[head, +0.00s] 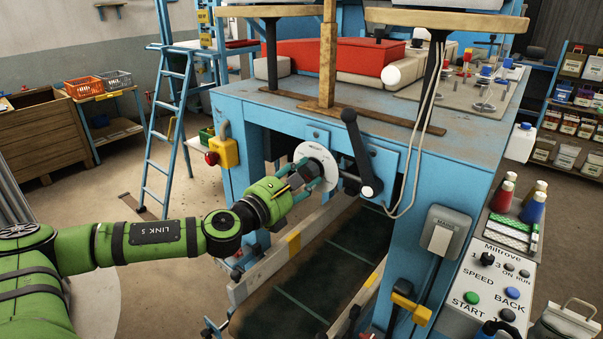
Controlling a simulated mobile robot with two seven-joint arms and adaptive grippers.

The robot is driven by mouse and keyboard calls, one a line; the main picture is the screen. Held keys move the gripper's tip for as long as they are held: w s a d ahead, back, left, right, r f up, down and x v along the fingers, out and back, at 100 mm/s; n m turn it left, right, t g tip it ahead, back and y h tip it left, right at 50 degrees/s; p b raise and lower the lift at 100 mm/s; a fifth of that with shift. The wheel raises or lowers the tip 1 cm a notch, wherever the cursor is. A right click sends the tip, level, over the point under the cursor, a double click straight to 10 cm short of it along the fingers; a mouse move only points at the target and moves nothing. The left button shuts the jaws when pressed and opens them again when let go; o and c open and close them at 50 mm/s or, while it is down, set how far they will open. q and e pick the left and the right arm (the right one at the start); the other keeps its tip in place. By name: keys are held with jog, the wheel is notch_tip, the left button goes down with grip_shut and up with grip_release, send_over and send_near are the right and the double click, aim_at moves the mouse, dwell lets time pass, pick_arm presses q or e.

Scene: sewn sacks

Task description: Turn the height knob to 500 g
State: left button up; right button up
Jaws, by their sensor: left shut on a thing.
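The height knob shows as a round white dial (316,157) on the front of the blue machine (270,125). My left gripper (302,185) is at the dial's lower left, shut on the knob at its middle. The gripper hides the knob itself and part of the dial face. The marks on the dial are too small to read, so I cannot tell which weight it points to. My right gripper is not in the head view.
A black crank handle (361,150) stands just right of the dial. A yellow box with a red button (222,152) is to the left. A dark conveyor belt (300,285) runs below. A control panel (492,290) is at the lower right.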

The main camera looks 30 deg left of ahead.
pick_arm(q)
jog(key=shift+f+m, duration=0.25)
jog(key=shift+m, duration=0.35)
jog(key=o, duration=1.2)
jog(key=shift+c, duration=0.2)
jog(key=shift+r, duration=0.1)
jog(key=s, duration=1.2)
jog(key=shift+a, duration=0.45)
jog(key=shift+f, duration=0.2)
